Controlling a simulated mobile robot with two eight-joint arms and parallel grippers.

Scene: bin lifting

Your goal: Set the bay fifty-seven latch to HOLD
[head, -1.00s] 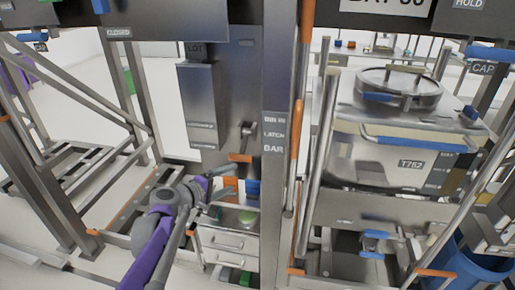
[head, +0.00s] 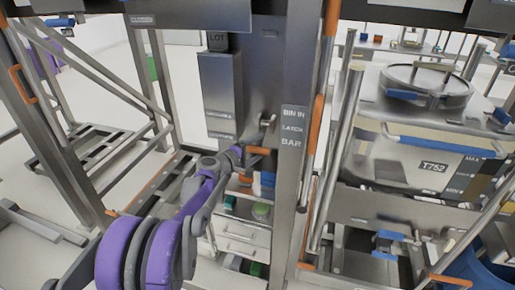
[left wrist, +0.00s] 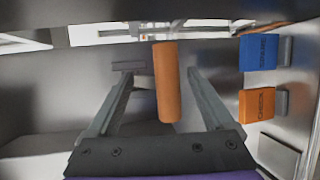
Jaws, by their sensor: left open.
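My left gripper (head: 240,152) is raised at the grey post panel, next to an orange latch handle (head: 258,150). In the left wrist view its two fingers (left wrist: 158,78) are open, with the orange handle (left wrist: 167,85) between them and a visible gap on each side. To the right in that view are a blue tab (left wrist: 259,52) and an orange tab (left wrist: 257,103) with small lettering I cannot read surely. A plate reading "BIN IN LATCH BAR" (head: 293,128) is on the post beside the handle. My right gripper is not seen.
A steel bin marked T752 (head: 400,155) stands in the bay to the right, behind slanted steel rails. A small drawer unit (head: 240,235) is below the panel. A blue tub (head: 480,265) is at lower right. Open floor shows at left.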

